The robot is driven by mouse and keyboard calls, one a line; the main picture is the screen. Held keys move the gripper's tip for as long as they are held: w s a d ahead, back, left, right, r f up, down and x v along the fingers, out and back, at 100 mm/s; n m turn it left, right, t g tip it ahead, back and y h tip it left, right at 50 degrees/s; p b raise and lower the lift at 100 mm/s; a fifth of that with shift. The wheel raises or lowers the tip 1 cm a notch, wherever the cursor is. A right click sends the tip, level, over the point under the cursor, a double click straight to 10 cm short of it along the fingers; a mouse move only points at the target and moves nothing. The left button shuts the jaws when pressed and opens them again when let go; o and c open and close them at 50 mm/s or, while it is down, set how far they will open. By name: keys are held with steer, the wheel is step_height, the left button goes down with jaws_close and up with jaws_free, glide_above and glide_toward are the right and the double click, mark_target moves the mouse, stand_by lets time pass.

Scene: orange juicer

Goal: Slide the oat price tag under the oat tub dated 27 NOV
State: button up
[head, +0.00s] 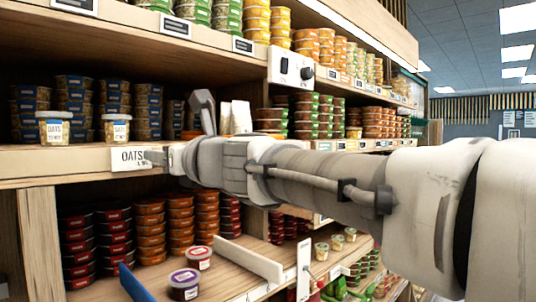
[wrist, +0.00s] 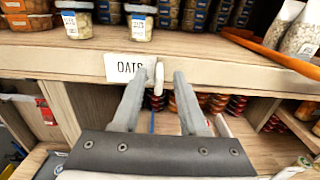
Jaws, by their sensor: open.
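The white oat price tag (head: 128,159), reading OATS, is at the front edge of the middle shelf; it also shows in the wrist view (wrist: 124,67). Two clear oat tubs stand on the shelf above it: a left tub (head: 54,130) and a right tub (head: 117,130). They also show in the wrist view, left (wrist: 76,22) and right (wrist: 141,24). Their dates are too small to read surely. My gripper (wrist: 159,76) is open in front of the shelf edge, at the tag's right end, with a small pale peg-like piece between the fingertips.
Stacked blue-labelled tubs (head: 74,95) stand behind the oat tubs. An orange item (wrist: 275,50) and clear bags (wrist: 285,25) are farther right on the shelf. A purple-lidded tub (head: 184,284) stands on the lower shelf. The shelf front beside the tubs is clear.

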steer(key=shift+d, duration=0.1)
steer(key=v, duration=1.7)
steer(key=shift+s, duration=0.2)
steer(key=s+d+f+n+g+h, duration=0.1)
steer(key=d+f+n+h, duration=0.25)
steer(key=f+n, duration=0.5)
steer(key=s+d+f+n+g+h, duration=0.1)
steer(key=d+f+n+g+h, duration=0.15)
steer(key=d+f+n, duration=0.6)
steer(key=s+d+f+n+g+h, duration=0.1)
steer(key=s+d+f+n+h, duration=0.2)
steer(key=f, duration=0.5)
steer(key=s+d+f+n+g+h, duration=0.1)
steer(key=s+d+f+n+h, duration=0.3)
steer(key=d+f+n, duration=0.2)
step_height(320, 180, down, 3)
steer(key=shift+d+r+h, duration=0.2)
steer(key=shift+d+h, duration=0.2)
steer(key=shift+d, duration=0.25)
steer(key=shift+s+g, duration=0.15)
steer(key=shift+g, duration=0.1)
